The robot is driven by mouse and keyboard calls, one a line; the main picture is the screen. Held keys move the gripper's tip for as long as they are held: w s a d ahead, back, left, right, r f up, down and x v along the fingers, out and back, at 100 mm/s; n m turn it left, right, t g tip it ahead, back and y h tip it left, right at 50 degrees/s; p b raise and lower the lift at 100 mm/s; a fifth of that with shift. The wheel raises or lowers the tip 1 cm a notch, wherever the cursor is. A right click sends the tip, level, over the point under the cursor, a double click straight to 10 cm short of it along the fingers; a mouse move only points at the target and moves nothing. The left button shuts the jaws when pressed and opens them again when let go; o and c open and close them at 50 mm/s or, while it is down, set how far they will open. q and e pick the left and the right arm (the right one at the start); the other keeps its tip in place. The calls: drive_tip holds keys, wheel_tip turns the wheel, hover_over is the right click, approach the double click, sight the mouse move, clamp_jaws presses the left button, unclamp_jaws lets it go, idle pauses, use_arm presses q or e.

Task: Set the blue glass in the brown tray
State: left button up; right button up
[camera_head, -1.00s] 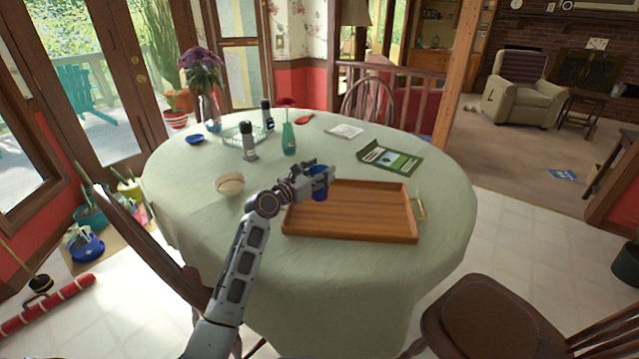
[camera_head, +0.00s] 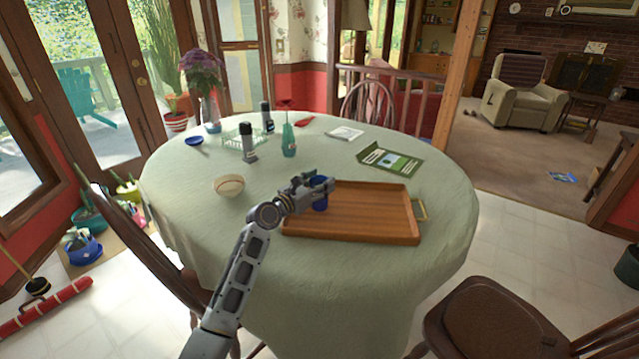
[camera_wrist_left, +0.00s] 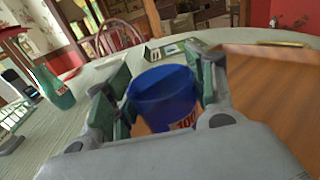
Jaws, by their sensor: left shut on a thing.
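The blue glass (camera_head: 320,203) is held in my left gripper (camera_head: 318,188), at the left part of the brown tray (camera_head: 365,212). In the left wrist view the glass (camera_wrist_left: 163,97) is upright between the two fingers of the gripper (camera_wrist_left: 160,90), and a red-and-white label shows low on it. The tray (camera_wrist_left: 275,85) lies to the right of the glass there. The gripper covers much of the glass in the head view, and I cannot tell whether its bottom touches the tray floor. My right gripper is in neither view.
A beige bowl (camera_head: 229,186) stands left of the tray. A green book (camera_head: 390,159) lies behind the tray. The cloth left of the tray is mostly clear.

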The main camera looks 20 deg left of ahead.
use_arm(q)
drive_tip(key=o, duration=1)
drive_tip(key=shift+f, duration=0.1)
drive_tip(key=o, duration=0.4)
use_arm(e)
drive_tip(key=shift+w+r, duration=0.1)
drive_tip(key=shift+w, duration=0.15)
use_arm(q)
drive_tip(key=shift+s, duration=0.1)
drive_tip(key=shift+s+a, duration=0.25)
drive_tip(key=shift+s, duration=0.15)
drive_tip(key=shift+p+v, duration=1.05)
drive_tip(key=shift+v, duration=4.4)
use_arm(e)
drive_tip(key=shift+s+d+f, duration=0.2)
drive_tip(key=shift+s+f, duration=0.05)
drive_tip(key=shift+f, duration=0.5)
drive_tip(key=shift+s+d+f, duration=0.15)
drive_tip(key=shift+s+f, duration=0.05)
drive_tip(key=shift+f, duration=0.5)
